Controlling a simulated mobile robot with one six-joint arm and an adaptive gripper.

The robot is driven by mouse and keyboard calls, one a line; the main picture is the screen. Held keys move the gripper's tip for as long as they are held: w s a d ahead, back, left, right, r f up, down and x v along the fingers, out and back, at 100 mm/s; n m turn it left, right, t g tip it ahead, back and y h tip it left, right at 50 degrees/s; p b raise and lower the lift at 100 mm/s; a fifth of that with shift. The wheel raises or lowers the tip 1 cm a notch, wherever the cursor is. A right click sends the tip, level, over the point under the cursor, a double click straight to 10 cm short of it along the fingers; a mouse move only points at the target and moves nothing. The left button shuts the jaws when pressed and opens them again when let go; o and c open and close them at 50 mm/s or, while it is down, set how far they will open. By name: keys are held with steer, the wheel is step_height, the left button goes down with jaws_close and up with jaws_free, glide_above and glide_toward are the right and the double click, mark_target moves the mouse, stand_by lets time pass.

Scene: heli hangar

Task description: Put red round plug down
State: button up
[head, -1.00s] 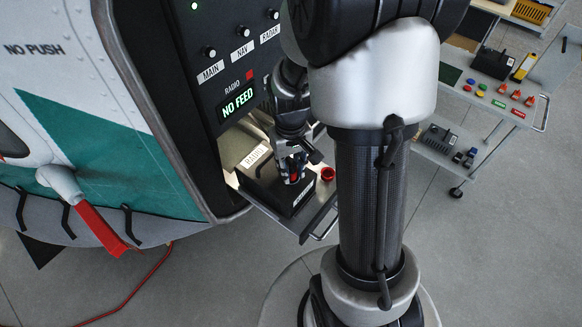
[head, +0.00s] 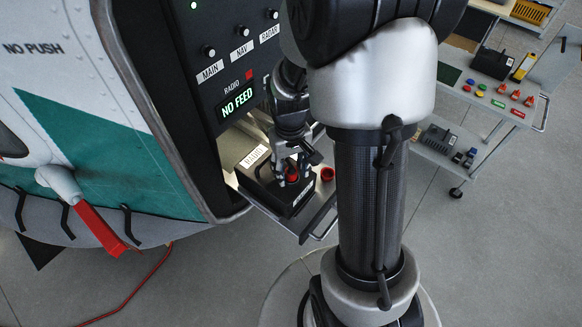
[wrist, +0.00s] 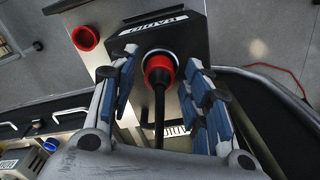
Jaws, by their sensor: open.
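The red round plug (wrist: 159,72), with a black cable or stem, sits at a pale ring on the face of the black RADIO box (wrist: 190,38). I cannot tell how deeply it is seated. The plug also shows low in my gripper in the head view (head: 292,176). My gripper (wrist: 164,88) is open, with its blue-padded fingers on either side of the plug and gaps between. The RADIO box (head: 268,190) rests on a pulled-out metal shelf (head: 318,222) below the panel.
A second red round piece, hollow like a cap (head: 327,174), lies on the shelf beside the box. The panel display (head: 238,103) reads NO FEED. A cart (head: 500,80) with coloured parts stands at the right. A red cable (head: 135,295) lies on the floor.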

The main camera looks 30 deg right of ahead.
mark_target(290, 167)
step_height(290, 167, up, 11)
steer(key=p, duration=0.2)
steer(key=s+a+r+n+t, duration=0.1)
steer(key=s+a+r+t, duration=0.3)
steer(key=s+a+r, duration=0.6)
steer(key=s+r, duration=0.2)
steer(key=s, duration=0.1)
steer(key=shift+s+a+t, duration=0.25)
steer(key=shift+a+t, duration=0.05)
step_height(290, 167, down, 14)
steer(key=b, duration=1.4)
